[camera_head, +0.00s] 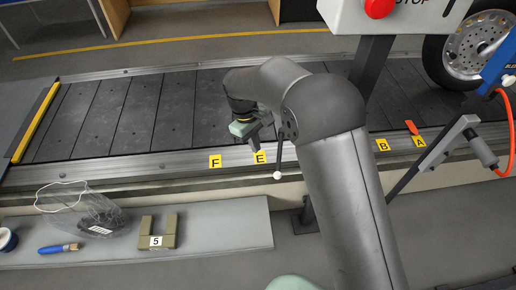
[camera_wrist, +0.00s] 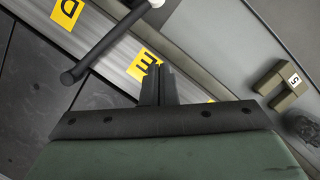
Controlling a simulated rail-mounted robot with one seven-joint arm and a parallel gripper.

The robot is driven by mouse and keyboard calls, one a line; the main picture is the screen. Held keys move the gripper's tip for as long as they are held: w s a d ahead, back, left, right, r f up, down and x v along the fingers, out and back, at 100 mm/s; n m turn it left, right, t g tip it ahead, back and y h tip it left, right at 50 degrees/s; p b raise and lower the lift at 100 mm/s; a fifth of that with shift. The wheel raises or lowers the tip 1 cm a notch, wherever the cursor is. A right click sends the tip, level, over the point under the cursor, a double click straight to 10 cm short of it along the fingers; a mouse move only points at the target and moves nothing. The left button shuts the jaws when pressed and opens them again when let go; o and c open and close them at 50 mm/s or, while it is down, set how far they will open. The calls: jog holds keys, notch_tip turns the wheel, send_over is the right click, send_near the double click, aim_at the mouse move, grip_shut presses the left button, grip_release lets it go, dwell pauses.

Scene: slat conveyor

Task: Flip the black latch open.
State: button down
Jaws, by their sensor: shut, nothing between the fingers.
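A dark lever (camera_head: 280,152) with a pale round tip stands at the conveyor's front rail, just right of the E label; it looks like the black latch. In the wrist view a black bar (camera_wrist: 105,46) runs diagonally at upper left, between the D and E labels, with a pale stub near its upper end. My gripper (camera_head: 256,143) is over the front rail by the E label, left of the lever. In the wrist view its fingers (camera_wrist: 157,72) are shut and empty, over the E label, right of and apart from the bar. My arm partly hides the lever's upper end.
Yellow labels F (camera_head: 215,161), E (camera_head: 261,157), B (camera_head: 382,145) and A (camera_head: 419,141) mark the rail. A red tab (camera_head: 411,127) is by A. A grey shelf (camera_head: 225,232) holds a bagged item and block 5 (camera_head: 158,232). A dark post (camera_head: 371,65) carries the stop box.

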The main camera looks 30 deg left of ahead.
aim_at(280, 153)
jog(key=b+x, duration=0.2)
jog(key=x, duration=0.6)
jog(key=shift+a+b, duration=0.1)
jog(key=shift+b, duration=0.2)
jog(key=d, duration=0.1)
jog(key=d+r+b, duration=0.1)
jog(key=shift+s+d, duration=0.15)
jog(key=shift+d, duration=0.15)
jog(key=shift+s+d+r, duration=0.1)
jog(key=shift+d+r, duration=0.1)
jog(key=shift+d, duration=0.4)
jog(key=d+n, duration=0.1)
jog(key=w+d+n+p, duration=0.1)
jog(key=d+n+p, duration=0.1)
jog(key=d, duration=0.1)
jog(key=shift+w+t, duration=0.4)
